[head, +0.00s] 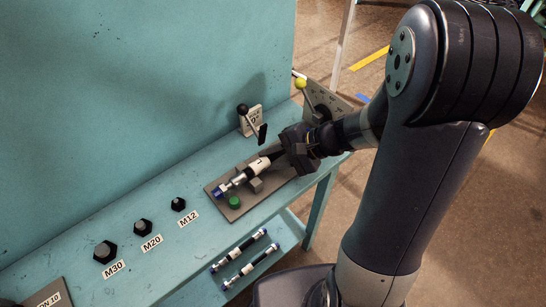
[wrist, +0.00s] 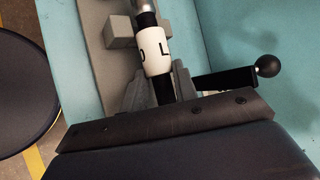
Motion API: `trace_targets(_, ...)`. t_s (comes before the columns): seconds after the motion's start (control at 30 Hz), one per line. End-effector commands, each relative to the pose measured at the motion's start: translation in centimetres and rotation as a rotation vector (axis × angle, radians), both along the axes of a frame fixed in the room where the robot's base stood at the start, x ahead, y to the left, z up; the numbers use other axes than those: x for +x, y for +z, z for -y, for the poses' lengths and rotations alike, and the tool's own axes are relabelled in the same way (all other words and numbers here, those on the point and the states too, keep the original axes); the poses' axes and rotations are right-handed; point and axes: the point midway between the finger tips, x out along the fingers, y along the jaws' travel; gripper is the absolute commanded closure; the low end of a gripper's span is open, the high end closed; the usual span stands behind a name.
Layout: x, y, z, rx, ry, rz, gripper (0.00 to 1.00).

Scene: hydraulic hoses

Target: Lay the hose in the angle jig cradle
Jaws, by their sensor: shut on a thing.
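The hose is dark with a white label band (head: 259,165) and silver fittings, with a blue end at its lower left. My gripper (head: 284,153) is shut on the hose near its right end, beyond the label. The hose lies lengthwise over the grey angle jig plate (head: 233,214).
A green button (head: 234,202) sits on the plate's front edge. A black-knobbed lever (head: 243,109) stands behind it, and a yellow-knobbed lever (head: 301,84) to the right. More hoses (head: 245,262) lie on the lower shelf. Black nuts (head: 143,227) stand at the left of the bench.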

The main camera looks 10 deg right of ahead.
Motion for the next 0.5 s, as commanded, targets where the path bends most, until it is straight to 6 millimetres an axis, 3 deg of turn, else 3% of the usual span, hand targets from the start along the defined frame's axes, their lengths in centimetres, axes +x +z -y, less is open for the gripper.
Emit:
trace_targets(0.23, 0.02, 0.03, -0.01, 0.001, 0.000, 0.001, 1.00)
trace_targets(0.27, 0.02, 0.03, 0.00, 0.001, 0.000, 0.001, 0.72)
trace_targets(0.5, 0.03, 0.02, -0.01, 0.001, 0.000, 0.001, 0.52)
